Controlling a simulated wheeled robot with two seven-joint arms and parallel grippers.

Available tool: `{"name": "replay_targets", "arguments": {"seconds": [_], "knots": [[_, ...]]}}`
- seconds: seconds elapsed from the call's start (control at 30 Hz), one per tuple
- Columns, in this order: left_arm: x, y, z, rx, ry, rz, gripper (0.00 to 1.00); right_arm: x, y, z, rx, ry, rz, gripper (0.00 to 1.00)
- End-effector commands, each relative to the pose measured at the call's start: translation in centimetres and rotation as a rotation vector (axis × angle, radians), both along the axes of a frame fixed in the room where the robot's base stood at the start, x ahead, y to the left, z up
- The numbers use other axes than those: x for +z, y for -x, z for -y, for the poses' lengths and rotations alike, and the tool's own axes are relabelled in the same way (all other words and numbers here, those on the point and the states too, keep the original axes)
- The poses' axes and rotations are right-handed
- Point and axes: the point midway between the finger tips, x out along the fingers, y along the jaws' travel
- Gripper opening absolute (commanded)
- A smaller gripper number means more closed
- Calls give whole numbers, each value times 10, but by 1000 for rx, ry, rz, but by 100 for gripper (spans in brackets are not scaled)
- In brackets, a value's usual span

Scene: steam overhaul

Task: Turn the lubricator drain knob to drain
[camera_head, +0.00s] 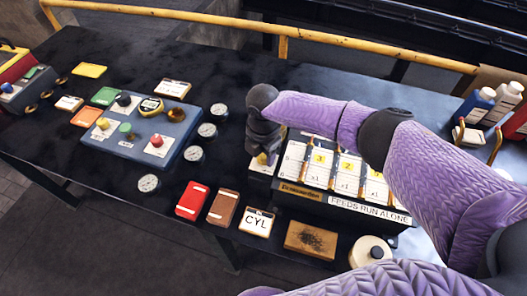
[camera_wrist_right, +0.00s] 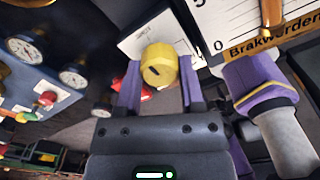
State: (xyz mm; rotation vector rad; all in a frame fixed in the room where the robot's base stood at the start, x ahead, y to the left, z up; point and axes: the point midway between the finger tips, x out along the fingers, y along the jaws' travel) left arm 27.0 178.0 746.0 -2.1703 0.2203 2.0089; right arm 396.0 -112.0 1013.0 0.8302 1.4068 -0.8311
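A yellow knob (camera_wrist_right: 159,65) with a dark mark on its face sits on a white plate (camera_wrist_right: 150,38) at the left end of the lubricator box (camera_head: 340,208). My right gripper (camera_wrist_right: 160,82) has one finger on each side of the knob, and the knob fills the gap between them. In the head view the right gripper (camera_head: 264,150) points down at the knob, with only a small yellow part (camera_head: 262,158) showing under it. The knob's base and scale are mostly hidden. My left gripper is not in view.
To the left, a blue panel (camera_head: 140,135) carries colored knobs, with several round gauges (camera_head: 193,153) beside it. Red and brown blocks (camera_head: 222,207) and a CYL card (camera_head: 257,221) lie in front. Bottles (camera_head: 475,105) stand at the right. A yellow rail (camera_head: 330,47) runs behind the table.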

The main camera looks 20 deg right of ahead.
Motion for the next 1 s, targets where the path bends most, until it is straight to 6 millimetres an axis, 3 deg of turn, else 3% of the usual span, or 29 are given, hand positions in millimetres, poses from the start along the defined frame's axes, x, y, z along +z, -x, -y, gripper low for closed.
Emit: {"name": "replay_targets", "arguments": {"seconds": [0.03,0.17,0.57,1.0], "knots": [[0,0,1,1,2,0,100,0,0,0,0,0,-1,28],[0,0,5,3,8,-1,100,0,0,0,0,0,-1,0],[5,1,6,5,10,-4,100,1,0,0,-69,-1,0,0],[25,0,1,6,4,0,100,2,-1,-1,-439,-1,-2,0]]}}
